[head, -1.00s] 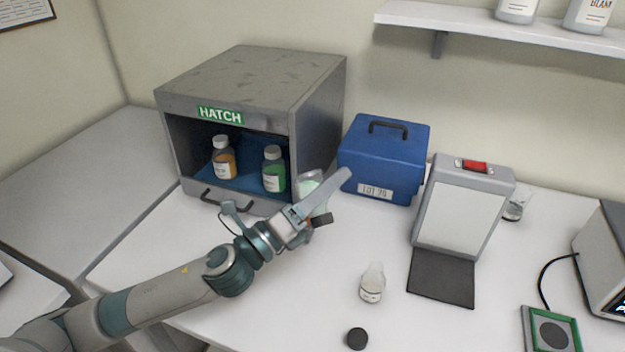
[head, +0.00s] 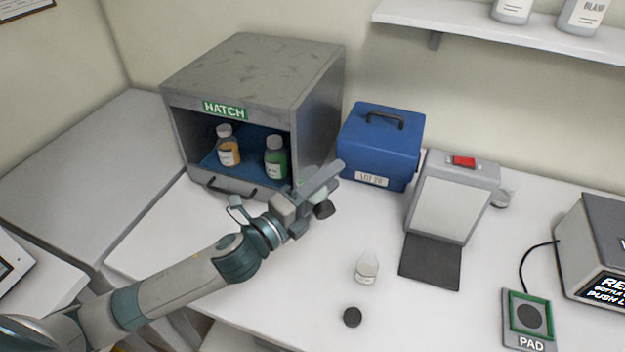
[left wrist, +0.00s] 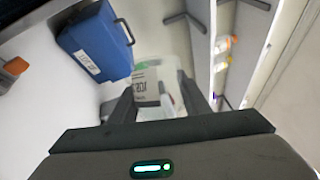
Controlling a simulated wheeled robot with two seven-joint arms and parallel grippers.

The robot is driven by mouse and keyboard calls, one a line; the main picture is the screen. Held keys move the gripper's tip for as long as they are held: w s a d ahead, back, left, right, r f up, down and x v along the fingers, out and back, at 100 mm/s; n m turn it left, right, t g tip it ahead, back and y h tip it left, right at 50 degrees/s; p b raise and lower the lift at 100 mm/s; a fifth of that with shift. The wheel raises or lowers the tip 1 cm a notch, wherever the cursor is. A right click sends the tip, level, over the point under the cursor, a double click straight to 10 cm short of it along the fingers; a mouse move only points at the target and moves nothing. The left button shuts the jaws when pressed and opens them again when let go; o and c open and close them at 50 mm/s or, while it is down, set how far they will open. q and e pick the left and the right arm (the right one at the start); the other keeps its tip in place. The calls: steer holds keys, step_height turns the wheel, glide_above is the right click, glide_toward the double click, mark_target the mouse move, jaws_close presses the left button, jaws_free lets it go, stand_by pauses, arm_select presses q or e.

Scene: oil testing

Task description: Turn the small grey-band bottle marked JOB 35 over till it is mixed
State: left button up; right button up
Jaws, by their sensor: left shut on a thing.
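My left gripper (head: 318,188) is shut on a small bottle, held above the counter in front of the hatch. In the left wrist view the bottle (left wrist: 150,88) is between the fingers, with a pale label whose printing is too blurred to read surely. My right gripper is not in view.
The grey hatch (head: 312,115) holds an orange bottle (head: 228,150) and a green bottle (head: 276,160). A blue case (head: 380,145), a light box (head: 446,205), a small clear vessel (head: 367,269), a loose black cap (head: 352,317) and a pad (head: 530,320) stand around. The front counter is mostly clear.

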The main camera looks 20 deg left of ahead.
arm_select(q)
steer(key=shift+n+g+y+p, duration=0.25)
steer(key=shift+n+g+p, duration=0.35)
steer(key=shift+n+p, duration=1)
steer(key=shift+n+g+y+p, duration=0.25)
steer(key=shift+n+g+p, duration=0.35)
steer(key=shift+n+p, duration=1)
steer(key=shift+r, duration=0.1)
steer(key=n+g, duration=0.1)
steer(key=n, duration=0.1)
steer(key=n+g, duration=0.1)
steer(key=n, duration=0.2)
steer(key=shift+g+h, duration=0.4)
steer(key=n+g+h, duration=0.1)
steer(key=n, duration=0.1)
steer(key=n+g+h, duration=0.1)
steer(key=n, duration=0.1)
steer(key=shift+n+g, duration=0.3)
